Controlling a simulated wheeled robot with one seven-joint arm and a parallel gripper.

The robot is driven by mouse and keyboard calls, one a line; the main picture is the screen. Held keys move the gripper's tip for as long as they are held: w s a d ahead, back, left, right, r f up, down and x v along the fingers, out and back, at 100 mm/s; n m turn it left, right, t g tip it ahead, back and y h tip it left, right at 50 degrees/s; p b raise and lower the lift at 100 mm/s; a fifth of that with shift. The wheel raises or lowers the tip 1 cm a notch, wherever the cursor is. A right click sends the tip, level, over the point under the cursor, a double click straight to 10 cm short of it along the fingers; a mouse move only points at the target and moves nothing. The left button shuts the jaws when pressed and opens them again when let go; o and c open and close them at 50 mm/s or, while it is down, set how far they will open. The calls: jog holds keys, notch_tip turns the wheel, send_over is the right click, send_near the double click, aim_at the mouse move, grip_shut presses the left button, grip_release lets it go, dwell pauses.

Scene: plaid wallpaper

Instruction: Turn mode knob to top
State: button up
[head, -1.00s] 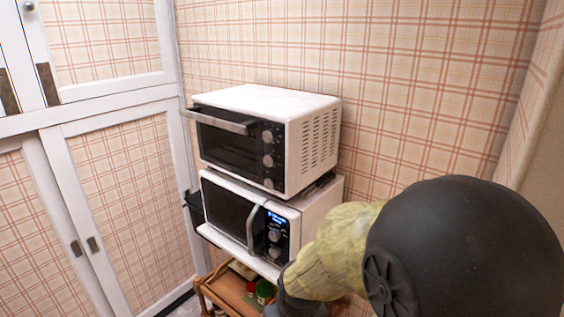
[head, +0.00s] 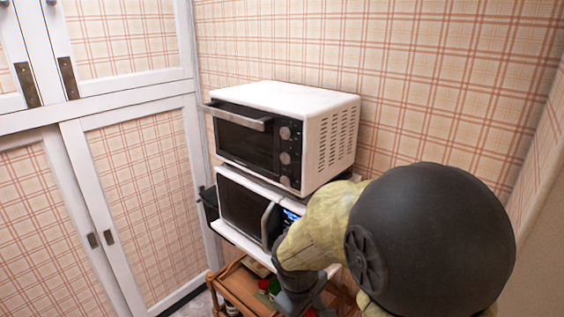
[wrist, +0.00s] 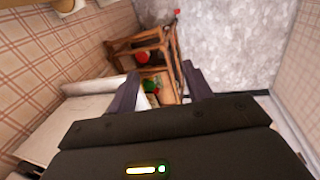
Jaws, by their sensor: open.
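A white toaster oven (head: 290,98) with a black front stands on top of a white microwave (head: 240,205). The oven's control strip at its right has an upper knob (head: 285,133), a middle knob (head: 285,158) and a lower knob (head: 285,180). I cannot tell which is the mode knob or read its setting. My arm hides most of the microwave's control panel; part of its lit blue display shows. My gripper (wrist: 160,88) is open and empty in the wrist view, pointing down toward the wooden cart, apart from the knobs.
A wooden cart (head: 232,285) with red and green items stands under the microwave. The oven's door handle (head: 238,118) sticks out in front. White cabinets (head: 150,190) stand at the left. A plaid wall (head: 430,80) is behind.

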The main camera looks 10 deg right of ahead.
aim_at(284, 158)
jog(key=w+a+r+n+t+h+b, duration=0.1)
jog(key=w+a+r+n+t+h, duration=0.2)
jog(key=w+r+n+h, duration=0.3)
jog(key=w+a+r+n+t+h, duration=0.2)
jog(key=w+a+r+n+h, duration=0.15)
jog(key=w+r+n, duration=0.5)
jog(key=w+a+r+n+t+h, duration=0.1)
jog(key=a+r+n+t+h, duration=0.1)
jog(key=a+r, duration=0.5)
notch_tip(284, 158, up, 2)
jog(key=shift+t+h+b, duration=0.35)
jog(key=shift+t+h, duration=0.2)
jog(key=shift+t, duration=0.55)
jog(key=shift+w, duration=0.1)
jog(key=p+x, duration=0.4)
jog(key=x, duration=1.3)
jog(key=shift+w+d+f+p, duration=0.1)
jog(key=shift+w+d+p, duration=0.05)
jog(key=shift+p, duration=0.2)
jog(key=c, duration=1)
